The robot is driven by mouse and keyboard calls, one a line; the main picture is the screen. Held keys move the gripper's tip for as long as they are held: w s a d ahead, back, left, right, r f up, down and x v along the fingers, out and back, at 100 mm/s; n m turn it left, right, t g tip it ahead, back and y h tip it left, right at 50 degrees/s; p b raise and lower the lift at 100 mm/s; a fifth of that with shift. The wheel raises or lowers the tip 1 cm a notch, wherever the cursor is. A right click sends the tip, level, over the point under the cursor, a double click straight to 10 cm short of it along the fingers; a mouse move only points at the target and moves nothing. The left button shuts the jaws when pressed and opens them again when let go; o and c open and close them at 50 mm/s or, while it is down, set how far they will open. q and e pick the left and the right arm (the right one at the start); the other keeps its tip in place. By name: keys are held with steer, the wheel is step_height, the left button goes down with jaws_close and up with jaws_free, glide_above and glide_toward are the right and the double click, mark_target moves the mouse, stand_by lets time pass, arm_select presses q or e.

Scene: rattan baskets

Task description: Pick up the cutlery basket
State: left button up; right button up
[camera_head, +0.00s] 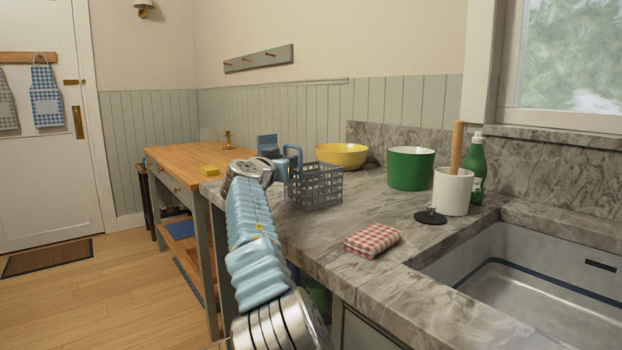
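The cutlery basket is a grey lattice basket (316,188) standing upright on the marble counter, left of the middle of the counter. No cutlery can be made out in it. One light-blue arm of mine, which I take as the left, rises from the bottom of the view and bends right at the counter's left end. Its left gripper (289,163) is at the basket's back left corner, close to the rim. Contact with the rim cannot be told. The fingertips are small and partly hidden, so their opening is unclear. My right gripper is out of view.
A yellow bowl (342,156) stands behind the basket, with a green pot (411,169) to its right. A white crock (452,192), green bottle (478,170) and checked cloth (372,240) are farther right, near the sink (540,300). A wooden table (190,158) adjoins left.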

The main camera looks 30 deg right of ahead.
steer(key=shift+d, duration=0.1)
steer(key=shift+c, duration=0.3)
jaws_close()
